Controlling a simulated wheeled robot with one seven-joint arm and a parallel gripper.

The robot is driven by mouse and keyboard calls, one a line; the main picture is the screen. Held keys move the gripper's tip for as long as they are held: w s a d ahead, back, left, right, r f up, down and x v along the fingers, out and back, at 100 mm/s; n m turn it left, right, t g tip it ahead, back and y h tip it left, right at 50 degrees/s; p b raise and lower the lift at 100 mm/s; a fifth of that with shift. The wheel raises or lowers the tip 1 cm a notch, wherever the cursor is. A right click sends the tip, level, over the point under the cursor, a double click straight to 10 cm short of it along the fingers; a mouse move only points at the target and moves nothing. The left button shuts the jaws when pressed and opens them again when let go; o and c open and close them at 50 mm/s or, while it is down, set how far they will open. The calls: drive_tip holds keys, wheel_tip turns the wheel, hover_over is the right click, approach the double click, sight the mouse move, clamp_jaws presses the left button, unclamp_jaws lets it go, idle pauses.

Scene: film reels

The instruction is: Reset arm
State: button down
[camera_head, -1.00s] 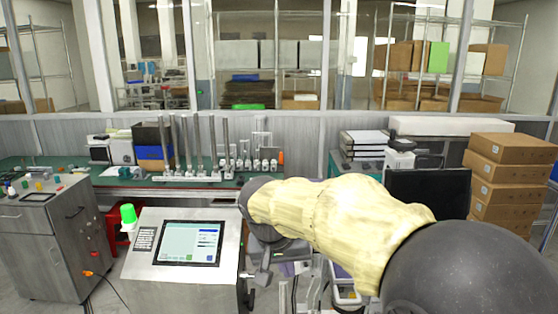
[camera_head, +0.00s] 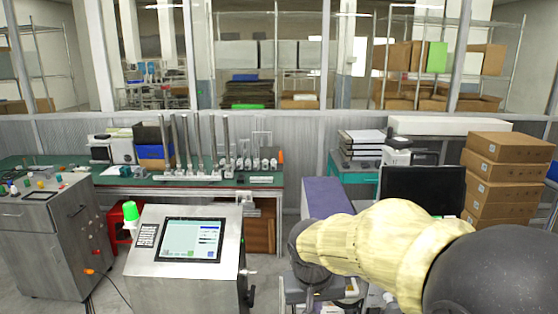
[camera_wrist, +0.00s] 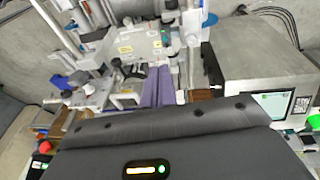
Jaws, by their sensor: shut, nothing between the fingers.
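My arm (camera_head: 390,240), with yellowish cover and dark joints, reaches in from the lower right in the head view. Its far end is low, right of the touchscreen cabinet (camera_head: 150,265); the gripper itself is hidden there. In the wrist view the dark housing of my gripper, with a small lit display, fills the bottom.
A green-topped bench (camera_head: 100,181) with upright rods runs along the back left. A purple block (camera_head: 326,196) stands behind my arm's end. A dark monitor (camera_head: 422,190) and stacked cartons (camera_head: 500,175) are at right. A grey cabinet (camera_head: 45,235) stands at left. Machine parts (camera_wrist: 130,45) crowd the wrist view.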

drive_tip(key=s+d+f+y, duration=0.1)
drive_tip(key=s+d+f, duration=0.7)
drive_tip(key=s, duration=0.1)
drive_tip(key=shift+s+f, duration=0.15)
drive_tip(key=shift+f, duration=0.25)
drive_tip(key=shift+s, duration=0.2)
drive_tip(key=shift+w, duration=0.15)
